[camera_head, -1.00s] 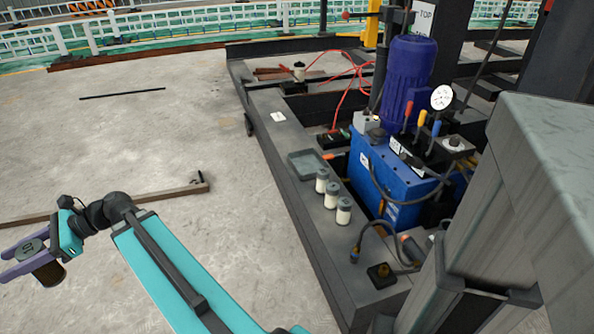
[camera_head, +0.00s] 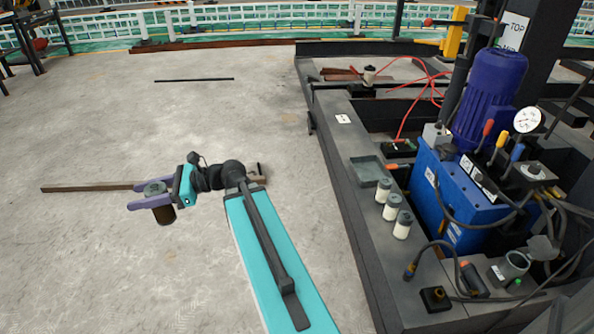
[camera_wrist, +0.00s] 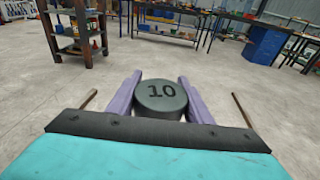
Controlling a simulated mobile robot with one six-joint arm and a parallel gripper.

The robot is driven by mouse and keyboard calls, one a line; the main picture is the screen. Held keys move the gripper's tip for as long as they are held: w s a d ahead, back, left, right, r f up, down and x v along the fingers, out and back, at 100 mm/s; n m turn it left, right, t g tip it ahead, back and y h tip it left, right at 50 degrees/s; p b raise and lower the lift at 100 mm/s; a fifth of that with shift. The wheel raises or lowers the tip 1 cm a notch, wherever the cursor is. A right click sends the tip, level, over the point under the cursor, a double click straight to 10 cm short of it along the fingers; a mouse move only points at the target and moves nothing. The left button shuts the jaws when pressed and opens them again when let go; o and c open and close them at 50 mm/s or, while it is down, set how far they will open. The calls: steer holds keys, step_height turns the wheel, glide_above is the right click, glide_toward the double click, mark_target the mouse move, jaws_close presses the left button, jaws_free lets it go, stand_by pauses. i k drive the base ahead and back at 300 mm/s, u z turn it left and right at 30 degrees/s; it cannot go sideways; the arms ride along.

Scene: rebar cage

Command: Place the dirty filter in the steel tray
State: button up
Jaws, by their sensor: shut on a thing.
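My gripper (camera_head: 150,199) is at the left in the head view, above open concrete floor. Its purple fingers are shut on the dirty filter (camera_head: 163,215), a cylinder with a dark grey cap and a brown lower body. In the wrist view the filter (camera_wrist: 161,101) shows its cap marked "10", with a finger on each side. The steel tray (camera_head: 362,178) is a shallow grey tray on the dark frame beam, right of my gripper and well apart from it. It looks empty.
Three white filters with grey caps (camera_head: 391,207) stand in a row just in front of the tray. The blue hydraulic unit (camera_head: 440,195) with its motor, gauge and hoses stands to their right. A bar (camera_head: 90,187) lies on the floor. Workbenches (camera_wrist: 165,20) stand far off in the wrist view.

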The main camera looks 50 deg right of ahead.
mark_target(369, 173)
steer(key=z, duration=0.45)
steer(key=i, duration=1)
steer(key=u, duration=0.1)
